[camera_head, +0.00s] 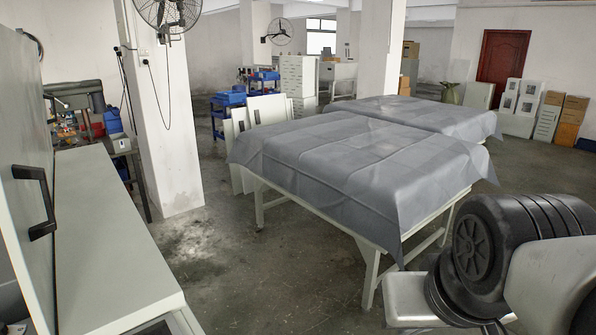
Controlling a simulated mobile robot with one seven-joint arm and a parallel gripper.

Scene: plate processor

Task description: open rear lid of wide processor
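At the left edge stands a light grey machine, which looks like the processor, with a long flat top (105,235). A tall light grey panel (25,130) stands upright along its left side and carries a black bar handle (42,200). The picture cuts off much of the panel and machine. I cannot tell whether this panel is the rear lid or whether that lid is open. My gripper is not in view. Only dark, rounded links and pale parts of my arm show at the lower right, well apart from the machine.
Two tables covered with grey sheets (355,165) fill the middle and right. A white pillar (165,125) with a fan (170,14) stands beyond the machine, near a cluttered workbench (118,145). Bare concrete floor (225,265) lies between the machine and the near table.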

